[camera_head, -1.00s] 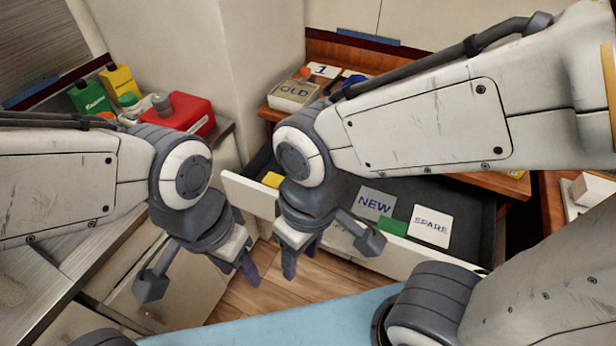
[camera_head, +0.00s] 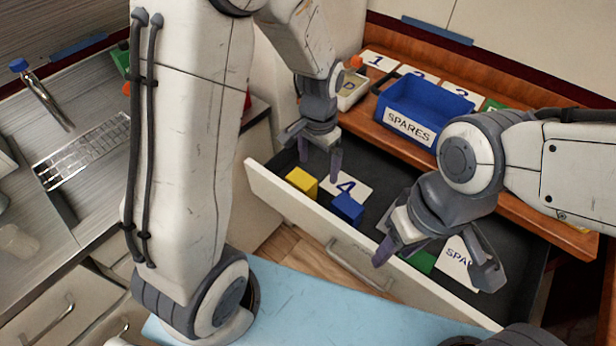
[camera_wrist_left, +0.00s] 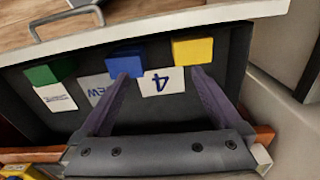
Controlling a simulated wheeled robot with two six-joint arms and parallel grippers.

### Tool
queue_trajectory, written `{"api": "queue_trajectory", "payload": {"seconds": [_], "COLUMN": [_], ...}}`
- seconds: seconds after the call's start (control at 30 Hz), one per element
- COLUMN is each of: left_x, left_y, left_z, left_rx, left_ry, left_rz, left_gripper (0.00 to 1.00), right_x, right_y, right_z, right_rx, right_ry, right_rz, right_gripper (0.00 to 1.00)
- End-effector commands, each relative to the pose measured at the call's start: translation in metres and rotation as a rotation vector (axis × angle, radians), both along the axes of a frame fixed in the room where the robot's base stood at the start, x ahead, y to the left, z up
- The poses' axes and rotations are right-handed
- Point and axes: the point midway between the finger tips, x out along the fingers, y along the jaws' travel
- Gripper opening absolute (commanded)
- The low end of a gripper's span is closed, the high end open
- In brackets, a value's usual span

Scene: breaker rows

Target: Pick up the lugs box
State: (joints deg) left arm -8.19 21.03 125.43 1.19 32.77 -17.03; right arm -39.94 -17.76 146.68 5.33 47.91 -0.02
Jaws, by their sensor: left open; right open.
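No label reading lugs is legible, so I cannot tell which box it names. The open drawer (camera_head: 300,212) holds a yellow box (camera_head: 301,181), a blue box (camera_head: 347,208) and a green box (camera_head: 422,262), which is partly hidden by my right gripper. My left gripper (camera_head: 320,160) is open and empty above the drawer, behind the yellow and blue boxes. In the left wrist view its fingers straddle the card marked 4 (camera_wrist_left: 162,82), with the blue box (camera_wrist_left: 126,61) and yellow box (camera_wrist_left: 192,50) just beyond.
A blue SPARES bin (camera_head: 425,108) stands on the wooden counter behind the drawer, beside numbered cards. A SPARE card (camera_head: 456,262) lies in the drawer at right. The drawer front with its handle (camera_head: 358,268) is a raised edge. A keyboard (camera_head: 82,150) lies on the left counter.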

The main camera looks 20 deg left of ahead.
Motion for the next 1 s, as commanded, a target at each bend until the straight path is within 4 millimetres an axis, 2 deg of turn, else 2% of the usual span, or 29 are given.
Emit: {"api": "queue_trajectory", "payload": {"seconds": [0.03, 0.1, 0.27, 0.5, 0.77, 1.0], "left_x": [0.012, 0.022, 0.033, 0.034, 0.034, 0.035], "left_y": [0.018, 0.036, 0.056, 0.057, 0.056, 0.055], "left_z": [-0.019, -0.035, -0.058, -0.095, -0.115, -0.149], "left_rx": [0.005, 0.009, 0.013, 0.013, 0.013, 0.013], "left_ry": [0.010, 0.012, 0.014, 0.016, 0.016, 0.016], "left_rz": [0.026, 0.041, 0.054, 0.053, 0.054, 0.054], "left_gripper": [1.00, 1.00, 1.00, 1.00, 1.00, 1.00], "right_x": [0.000, 0.000, 0.000, 0.000, 0.000, 0.000], "right_y": [0.000, 0.000, 0.000, 0.000, 0.000, 0.000], "right_z": [-0.002, -0.003, -0.004, -0.003, 0.000, 0.005], "right_rx": [0.000, 0.000, 0.000, 0.000, 0.000, 0.000], "right_ry": [0.000, 0.000, 0.000, 0.000, 0.000, 0.000], "right_rz": [0.000, 0.000, 0.000, 0.000, 0.000, 0.000], "right_gripper": [0.50, 0.50, 0.50, 0.50, 0.50, 0.50]}}
